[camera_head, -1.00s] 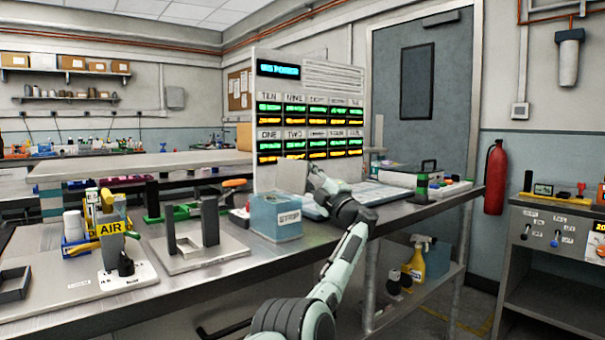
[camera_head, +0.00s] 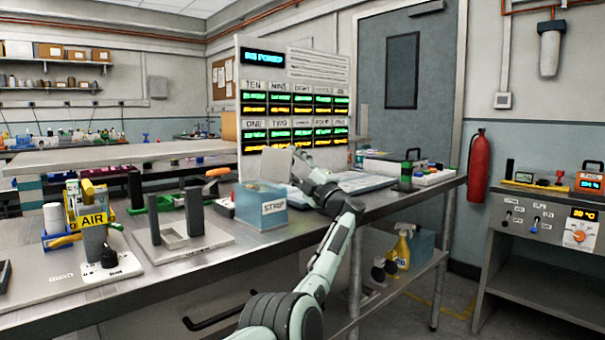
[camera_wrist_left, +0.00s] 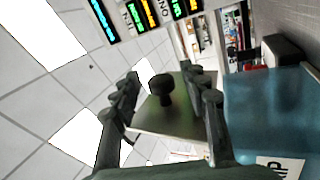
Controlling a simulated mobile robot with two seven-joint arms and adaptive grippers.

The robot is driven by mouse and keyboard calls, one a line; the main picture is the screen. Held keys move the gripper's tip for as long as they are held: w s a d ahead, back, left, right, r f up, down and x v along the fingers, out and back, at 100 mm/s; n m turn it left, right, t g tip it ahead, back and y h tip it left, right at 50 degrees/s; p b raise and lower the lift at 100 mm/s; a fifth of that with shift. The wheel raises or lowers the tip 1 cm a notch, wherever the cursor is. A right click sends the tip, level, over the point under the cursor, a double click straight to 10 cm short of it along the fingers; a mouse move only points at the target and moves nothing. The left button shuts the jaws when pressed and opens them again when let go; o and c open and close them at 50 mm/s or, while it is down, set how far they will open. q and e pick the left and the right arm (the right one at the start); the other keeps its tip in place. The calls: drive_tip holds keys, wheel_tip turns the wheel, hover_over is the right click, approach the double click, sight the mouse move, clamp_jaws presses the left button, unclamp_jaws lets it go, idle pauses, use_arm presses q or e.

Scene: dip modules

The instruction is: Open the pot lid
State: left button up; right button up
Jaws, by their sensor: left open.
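The pot is a translucent blue box labelled STRIP (camera_head: 262,212) on the metal bench in the head view. Its blue side shows at the right of the left wrist view (camera_wrist_left: 265,105). Its flat grey lid (camera_head: 272,167) stands raised and steeply tilted above the box. In the left wrist view the lid (camera_wrist_left: 172,121) has a dark round knob (camera_wrist_left: 160,88), which appears between my finger tips. My left gripper (camera_head: 298,163) is beside the raised lid, its fingers spread open. Whether a finger touches the lid or knob I cannot tell. My right gripper is not in view.
A grey fixture with two dark posts (camera_head: 181,236) stands left of the box. A tall display panel (camera_head: 296,80) rises behind it. A green-and-black post (camera_head: 406,175) and a white tray stand at the right. The bench's front edge is mostly clear.

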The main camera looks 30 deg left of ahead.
use_arm(q)
drive_tip(key=v, duration=1.1)
drive_tip(key=shift+s+d+f, duration=0.1)
